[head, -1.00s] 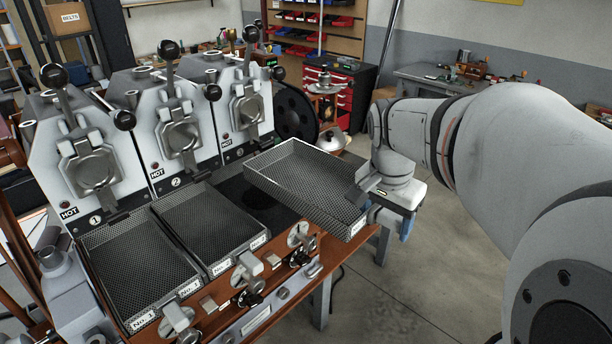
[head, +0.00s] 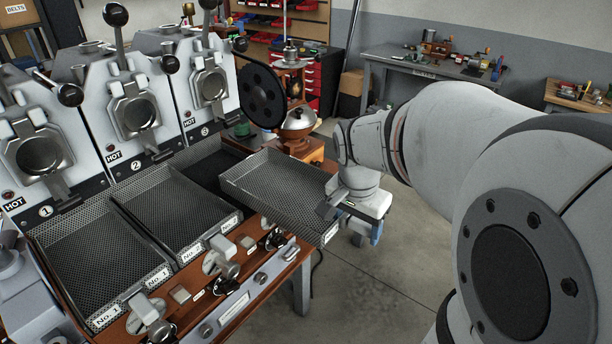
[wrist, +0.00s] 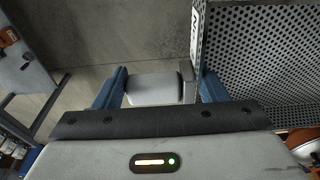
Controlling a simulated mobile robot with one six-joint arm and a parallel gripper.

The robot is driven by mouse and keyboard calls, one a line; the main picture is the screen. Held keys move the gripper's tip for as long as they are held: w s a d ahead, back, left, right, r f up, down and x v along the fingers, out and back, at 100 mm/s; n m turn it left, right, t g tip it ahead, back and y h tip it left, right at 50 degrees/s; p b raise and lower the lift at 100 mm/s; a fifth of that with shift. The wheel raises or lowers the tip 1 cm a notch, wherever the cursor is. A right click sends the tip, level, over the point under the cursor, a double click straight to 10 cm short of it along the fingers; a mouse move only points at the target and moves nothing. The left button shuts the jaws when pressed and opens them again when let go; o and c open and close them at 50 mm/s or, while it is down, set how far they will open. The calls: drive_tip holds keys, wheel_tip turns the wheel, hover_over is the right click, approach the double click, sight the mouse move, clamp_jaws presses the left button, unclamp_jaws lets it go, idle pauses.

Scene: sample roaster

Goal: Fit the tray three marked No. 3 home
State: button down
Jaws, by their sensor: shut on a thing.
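The No. 3 tray (head: 285,193) is a perforated metal tray with a white label on its front end. My gripper (head: 345,200) is shut on its front right part and holds it at the right of the roaster. In the wrist view my gripper (wrist: 158,88) has its right finger against the tray's (wrist: 262,55) labelled wall; the label is only partly readable. The bay under roaster 3 (head: 213,170) shows as a dark gap behind the tray. The tray's far left end is near this gap; I cannot tell whether it touches the bench.
The No. 1 tray (head: 90,262) and No. 2 tray (head: 178,212) sit in their bays to the left. Levers and knobs (head: 222,262) line the wooden front. Units marked HOT (head: 135,110) stand behind.

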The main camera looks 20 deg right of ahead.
sight(315, 215)
drive_tip(key=w+a, duration=0.4)
drive_tip(key=w, duration=0.1)
drive_tip(key=w+a, duration=0.1)
drive_tip(key=w, duration=0.2)
drive_tip(key=shift+a+f, duration=0.25)
drive_tip(key=shift+a, duration=0.15)
drive_tip(key=shift+f+b, duration=0.65)
drive_tip(key=shift+b, duration=0.05)
idle(0.5)
drive_tip(key=shift+f+b, duration=0.75)
drive_tip(key=shift+f, duration=0.3)
drive_tip(key=shift+w+f+b, duration=0.1)
drive_tip(key=shift+f+b, duration=0.35)
drive_tip(key=shift+b, duration=0.15)
drive_tip(key=shift+w+a+p, duration=0.35)
drive_tip(key=shift+w+a, duration=0.85)
drive_tip(key=shift+w, duration=0.45)
drive_tip(key=shift+w+a+p, duration=0.35)
drive_tip(key=shift+w+a, duration=0.85)
drive_tip(key=shift+w, duration=0.4)
drive_tip(key=shift+w+a+p, duration=0.35)
drive_tip(key=shift+w+a, duration=0.85)
drive_tip(key=shift+w, duration=0.45)
